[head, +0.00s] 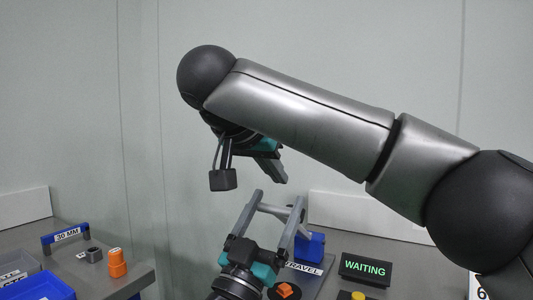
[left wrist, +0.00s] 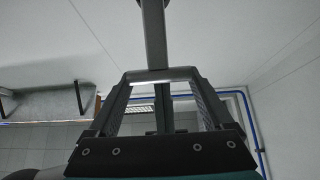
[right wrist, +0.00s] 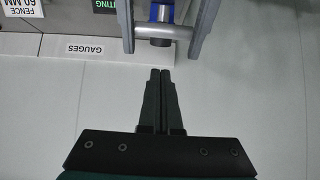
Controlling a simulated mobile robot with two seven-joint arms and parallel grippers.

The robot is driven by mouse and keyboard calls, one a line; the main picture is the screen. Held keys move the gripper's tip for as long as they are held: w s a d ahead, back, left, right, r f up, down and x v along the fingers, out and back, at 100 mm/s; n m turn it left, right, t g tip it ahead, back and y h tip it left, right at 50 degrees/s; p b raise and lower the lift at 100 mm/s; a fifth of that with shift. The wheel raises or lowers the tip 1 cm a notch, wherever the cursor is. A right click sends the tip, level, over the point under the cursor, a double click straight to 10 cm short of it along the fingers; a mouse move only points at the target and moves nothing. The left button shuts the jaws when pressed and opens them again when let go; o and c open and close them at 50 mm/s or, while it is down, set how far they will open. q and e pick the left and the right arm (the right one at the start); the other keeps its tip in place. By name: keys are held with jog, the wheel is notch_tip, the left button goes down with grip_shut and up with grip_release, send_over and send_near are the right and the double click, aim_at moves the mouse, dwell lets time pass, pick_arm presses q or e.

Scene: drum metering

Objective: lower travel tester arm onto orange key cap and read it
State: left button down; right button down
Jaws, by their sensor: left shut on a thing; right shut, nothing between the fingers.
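The orange key cap (head: 285,291) sits low in the head view beside the TRAVEL plate (head: 305,268). The tester's blue post (head: 310,245) stands behind it. My left gripper (head: 278,206) points upward, its fingers spread wide against the ends of a grey crossbar, which I take as the tester arm's bar (left wrist: 160,75). The bar is well above the key cap. A grey stem (left wrist: 153,35) runs up from it in the left wrist view. My right gripper (right wrist: 160,75) is shut and empty; in the head view it hangs higher, behind my right arm.
The display (head: 365,268) reads WAITING, with a yellow button (head: 357,296) below. My right arm crosses above the tester. A GAUGES label (right wrist: 92,47) shows.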

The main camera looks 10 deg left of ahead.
aim_at(276, 206)
pick_arm(q)
jog(key=shift+w+d+f, duration=0.1)
jog(key=shift+w+f, duration=0.15)
jog(key=shift+f, duration=0.35)
pick_arm(e)
jog(key=shift+s+a+f, duration=0.15)
jog(key=shift+s+f, duration=0.2)
jog(key=shift+f, duration=0.35)
jog(key=shift+s+a+f, duration=0.1)
jog(key=shift+s+f, duration=0.25)
jog(key=shift+f, duration=0.3)
jog(key=shift+s+a+f, duration=0.25)
jog(key=shift+s+f, duration=0.35)
jog(key=shift+f, duration=0.15)
pick_arm(q)
jog(key=shift+r, duration=0.1)
jog(key=shift+c, duration=0.6)
grip_release()
pick_arm(e)
jog(key=shift+w+d, duration=0.1)
pick_arm(q)
jog(key=shift+o, duration=0.6)
jog(key=shift+w, duration=0.15)
pick_arm(e)
jog(key=shift+w+d+f, duration=0.1)
jog(key=shift+w, duration=0.1)
